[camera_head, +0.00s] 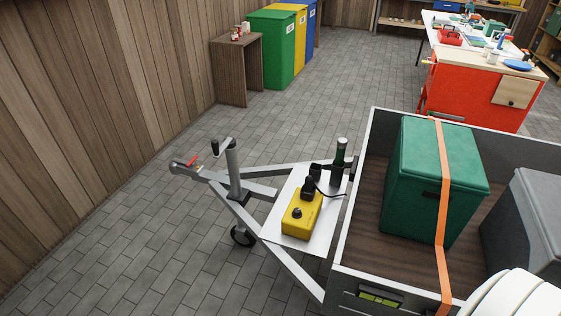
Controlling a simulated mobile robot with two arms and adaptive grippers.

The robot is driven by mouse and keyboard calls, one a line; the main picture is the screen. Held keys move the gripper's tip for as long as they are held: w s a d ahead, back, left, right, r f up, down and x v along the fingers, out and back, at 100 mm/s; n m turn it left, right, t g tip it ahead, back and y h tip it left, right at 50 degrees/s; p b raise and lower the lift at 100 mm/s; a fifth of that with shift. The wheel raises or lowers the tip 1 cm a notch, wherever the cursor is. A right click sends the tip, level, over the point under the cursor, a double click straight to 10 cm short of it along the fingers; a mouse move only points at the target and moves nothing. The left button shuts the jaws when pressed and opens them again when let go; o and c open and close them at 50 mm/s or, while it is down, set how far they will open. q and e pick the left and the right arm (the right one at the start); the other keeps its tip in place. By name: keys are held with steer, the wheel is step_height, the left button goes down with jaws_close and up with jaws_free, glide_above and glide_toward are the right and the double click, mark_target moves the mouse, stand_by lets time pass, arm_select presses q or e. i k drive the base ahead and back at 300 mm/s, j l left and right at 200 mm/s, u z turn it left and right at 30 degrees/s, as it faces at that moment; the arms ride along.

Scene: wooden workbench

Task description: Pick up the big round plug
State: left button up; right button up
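A yellow box (301,214) sits on a white plate (328,207) on the trailer's drawbar. A black plug-like piece (308,188) stands at the back of the yellow box, with a dark cable (330,193) beside it. A small black round knob (297,213) is on the box's top. A dark upright cylinder with a green band (340,152) and pale top stands behind. I cannot tell for sure which of these is the big round plug.
The grey trailer (350,222) holds a green box (418,195) under an orange strap (444,215) and a grey box (530,228). Its drawbar has a jockey wheel (243,236). A red cabinet (470,95) stands behind. The paved floor left of the drawbar is clear.

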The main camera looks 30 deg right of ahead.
mark_target(307, 187)
steer(key=z, duration=0.7)
